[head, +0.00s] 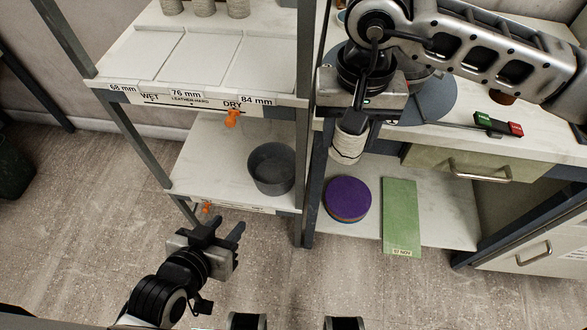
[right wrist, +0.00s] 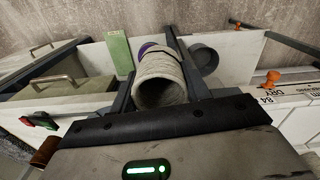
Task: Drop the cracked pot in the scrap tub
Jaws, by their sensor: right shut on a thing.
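The pot (head: 348,146), a pale ribbed cylinder, hangs in my right gripper (head: 357,122), which is shut on it. In the right wrist view the pot (right wrist: 161,80) sits between the two fingers, its round open mouth toward the camera. No crack can be made out. A grey round tub (head: 271,169), probably the scrap tub, stands on the lower shelf at left, apart from the pot; it also shows in the right wrist view (right wrist: 203,58). It looks empty. My left gripper (head: 225,232) is open and empty, in front of that shelf.
Several pots (head: 203,6) stand on the upper shelf, labelled WET to DRY. Orange clips (head: 232,118) mark the shelf edges. A purple disc (head: 347,197) and a green box (head: 401,215) lie on the right lower shelf. A post (head: 309,190) stands between the shelves.

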